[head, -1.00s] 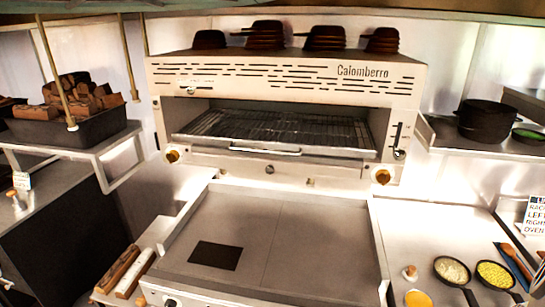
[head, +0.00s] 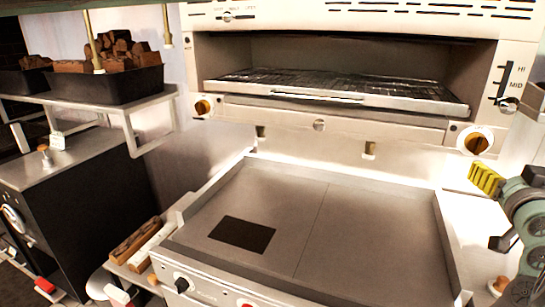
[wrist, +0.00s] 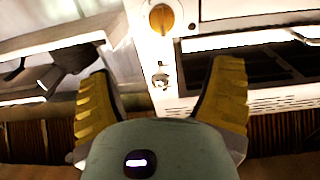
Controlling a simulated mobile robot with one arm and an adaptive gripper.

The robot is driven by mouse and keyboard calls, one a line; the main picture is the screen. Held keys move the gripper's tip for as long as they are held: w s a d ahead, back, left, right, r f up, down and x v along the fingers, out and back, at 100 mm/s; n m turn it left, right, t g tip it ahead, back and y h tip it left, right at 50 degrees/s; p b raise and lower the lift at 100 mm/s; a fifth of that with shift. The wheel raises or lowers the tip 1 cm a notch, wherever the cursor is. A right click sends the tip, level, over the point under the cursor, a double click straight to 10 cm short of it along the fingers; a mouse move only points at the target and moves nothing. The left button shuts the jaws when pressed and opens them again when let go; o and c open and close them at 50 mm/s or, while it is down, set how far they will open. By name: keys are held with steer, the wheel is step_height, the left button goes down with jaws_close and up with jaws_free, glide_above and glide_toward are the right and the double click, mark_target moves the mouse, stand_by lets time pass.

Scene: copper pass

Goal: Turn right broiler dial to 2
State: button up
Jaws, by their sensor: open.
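The right broiler dial (head: 475,141) is a round knob with a golden-brown grip, low on the right side of the broiler front. In the wrist view, which looks upside down, the dial (wrist: 162,18) shows at the top centre. I cannot read its numbers or setting. My gripper (wrist: 162,72) is open, its yellow fingers wide apart with nothing between them in its grasp. In the head view one yellow finger of my gripper (head: 485,178) shows just below the dial, apparently apart from it.
A lever knob (head: 508,104) sits on a HI/MID slot above the dial. The left broiler dial (head: 203,107) is at the opening's other side. A flat griddle (head: 345,235) lies below. A black bin of wood (head: 110,85) stands on the left shelf.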

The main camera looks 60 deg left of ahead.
steer(key=p, duration=0.4)
glide_toward(479, 145)
steer(key=shift+x, duration=1.5)
steer(key=shift+p+x, duration=0.6)
steer(key=shift+x, duration=3.35)
steer(key=shift+o, duration=0.2)
steer(key=shift+r, duration=0.1)
steer(key=shift+s, duration=0.1)
steer(key=c, duration=1.2)
steer(key=shift+c, duration=0.2)
